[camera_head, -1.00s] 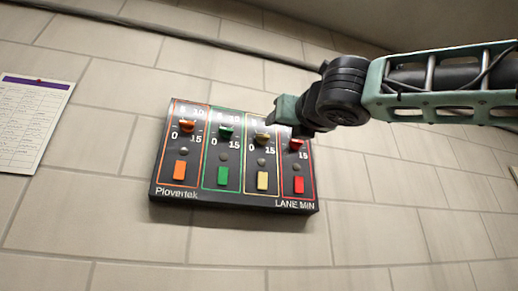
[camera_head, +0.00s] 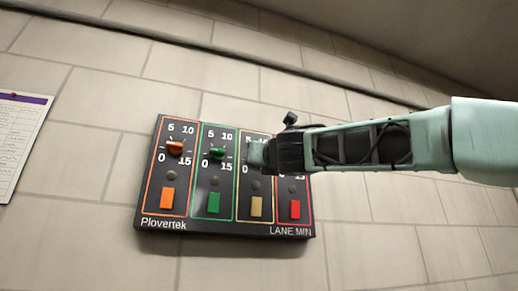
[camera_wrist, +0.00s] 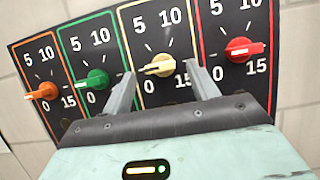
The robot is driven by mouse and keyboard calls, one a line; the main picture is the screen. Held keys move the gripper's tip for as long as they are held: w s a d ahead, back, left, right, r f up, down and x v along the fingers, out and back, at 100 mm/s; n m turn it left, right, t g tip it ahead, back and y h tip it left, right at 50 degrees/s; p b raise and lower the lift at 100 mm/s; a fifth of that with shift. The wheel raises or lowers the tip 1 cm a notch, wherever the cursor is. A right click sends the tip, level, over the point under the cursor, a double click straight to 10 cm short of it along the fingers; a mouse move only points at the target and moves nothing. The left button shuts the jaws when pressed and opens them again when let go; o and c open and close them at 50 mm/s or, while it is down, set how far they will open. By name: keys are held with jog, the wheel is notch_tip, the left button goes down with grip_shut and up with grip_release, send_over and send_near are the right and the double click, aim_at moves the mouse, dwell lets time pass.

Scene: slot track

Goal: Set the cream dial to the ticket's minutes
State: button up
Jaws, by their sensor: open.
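The cream dial (camera_wrist: 160,65) sits on the cream-bordered lane panel, third from the left. Its pale pointer end faces left in the wrist view, between the 0 and 5 marks. My gripper (camera_wrist: 160,70) is open, with one finger on each side of the cream dial; contact cannot be told. In the head view my gripper (camera_head: 260,153) covers the cream dial. A pinned sheet (camera_head: 14,140) with a purple header hangs on the wall at the left; its text is too small to read, and I cannot tell if it is the ticket.
The dark control box (camera_head: 150,228) also carries an orange dial (camera_wrist: 42,91), a green dial (camera_wrist: 95,80) and a red dial (camera_wrist: 243,50) close beside. Coloured buttons, such as the cream one (camera_head: 256,206), sit below the dials.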

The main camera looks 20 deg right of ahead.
jog(key=shift+p+x, duration=0.3)
jog(key=shift+x, duration=0.9)
jog(key=c, duration=1)
